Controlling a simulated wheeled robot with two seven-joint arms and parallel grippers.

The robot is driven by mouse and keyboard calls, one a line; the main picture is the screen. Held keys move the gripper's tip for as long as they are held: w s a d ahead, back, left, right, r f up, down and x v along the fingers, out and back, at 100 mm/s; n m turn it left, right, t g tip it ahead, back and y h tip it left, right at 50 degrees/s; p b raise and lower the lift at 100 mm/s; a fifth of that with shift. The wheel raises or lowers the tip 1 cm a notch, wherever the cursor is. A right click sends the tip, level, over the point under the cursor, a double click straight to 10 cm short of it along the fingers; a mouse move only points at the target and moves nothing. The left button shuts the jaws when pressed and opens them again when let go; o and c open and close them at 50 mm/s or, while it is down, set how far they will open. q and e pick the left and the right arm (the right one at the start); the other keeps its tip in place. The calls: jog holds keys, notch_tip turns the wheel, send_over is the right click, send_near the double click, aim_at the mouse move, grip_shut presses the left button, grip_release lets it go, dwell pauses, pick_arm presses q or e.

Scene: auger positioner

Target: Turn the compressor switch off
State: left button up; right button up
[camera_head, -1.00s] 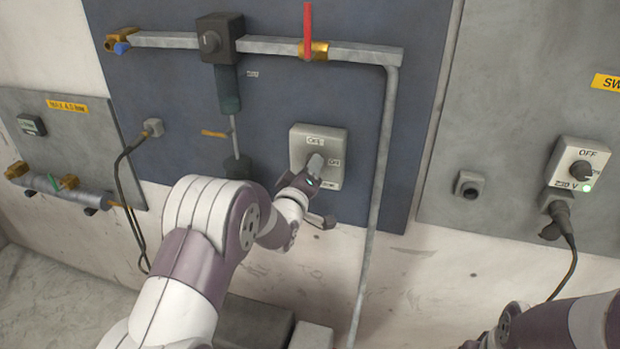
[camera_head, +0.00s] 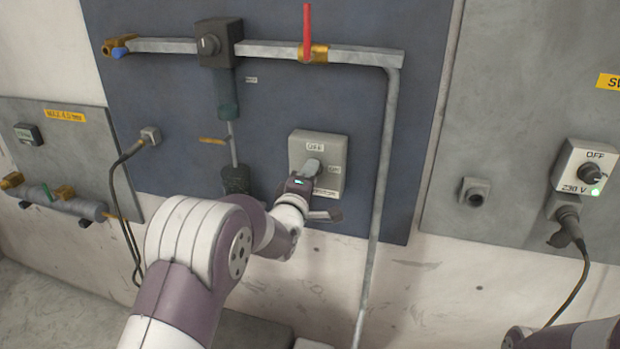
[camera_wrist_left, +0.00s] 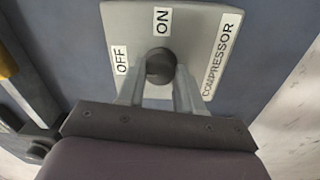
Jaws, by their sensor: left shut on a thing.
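The compressor switch is a grey box (camera_head: 336,150) on the blue panel, with OFF and ON labels around its knob. In the left wrist view the COMPRESSOR label shows on the box (camera_wrist_left: 205,25), beside the dark round knob (camera_wrist_left: 160,64). My left gripper (camera_head: 307,176) reaches the box from below. In the left wrist view its two fingers (camera_wrist_left: 158,78) sit either side of the knob and are shut on it. The fingers partly hide the knob, and I cannot tell which label it points to. My right gripper is out of view; only part of the right arm shows at the bottom right.
A vertical grey pipe (camera_head: 382,190) runs just right of the switch box. A pipe with a red-handled valve (camera_head: 307,35) lies above. A second OFF switch box (camera_head: 580,165) with a green light and plugged cable is on the right panel.

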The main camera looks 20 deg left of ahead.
pick_arm(q)
jog(key=shift+f, duration=0.1)
jog(key=o, duration=1)
jog(key=shift+o, duration=0.2)
jog(key=shift+s+a, duration=0.1)
jog(key=shift+s, duration=0.1)
jog(key=s+b, duration=0.2)
jog(key=s, duration=1)
jog(key=shift+s+a+f, duration=0.15)
jog(key=shift+s+a, duration=0.05)
jog(key=shift+s, duration=0.05)
